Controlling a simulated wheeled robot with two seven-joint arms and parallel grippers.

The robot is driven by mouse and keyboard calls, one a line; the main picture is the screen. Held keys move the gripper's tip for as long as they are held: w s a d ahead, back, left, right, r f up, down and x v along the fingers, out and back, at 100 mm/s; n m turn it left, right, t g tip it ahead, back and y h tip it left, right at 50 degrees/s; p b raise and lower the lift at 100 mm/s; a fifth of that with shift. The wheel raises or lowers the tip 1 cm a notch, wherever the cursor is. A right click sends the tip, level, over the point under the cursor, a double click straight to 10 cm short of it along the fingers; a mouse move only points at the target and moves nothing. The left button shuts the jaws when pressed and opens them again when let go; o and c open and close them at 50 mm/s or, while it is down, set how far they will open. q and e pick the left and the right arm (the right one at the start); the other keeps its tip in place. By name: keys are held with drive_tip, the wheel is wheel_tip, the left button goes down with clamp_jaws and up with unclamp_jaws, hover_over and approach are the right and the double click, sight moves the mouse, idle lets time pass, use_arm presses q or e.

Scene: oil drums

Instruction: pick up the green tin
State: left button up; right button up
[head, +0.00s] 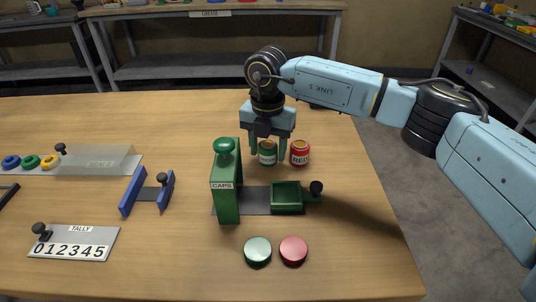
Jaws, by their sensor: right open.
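The green tin (268,154) stands upright on the wooden table, just left of a red tin (300,153). The fingers are open, and I cannot tell whether either touches the tin. The right finger is in the narrow space between the two tins. My left gripper is not in view.
A green press marked CAPS (226,190) stands in front, with a green tray (286,198) beside it. A green cap (257,251) and a red cap (293,250) lie nearer. A blue bracket (133,192) and a tally plate (75,243) are left. The table's right side is clear.

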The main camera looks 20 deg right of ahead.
drive_tip(key=shift+f, duration=0.15)
drive_tip(key=c, duration=0.7)
drive_tip(key=shift+c, duration=0.2)
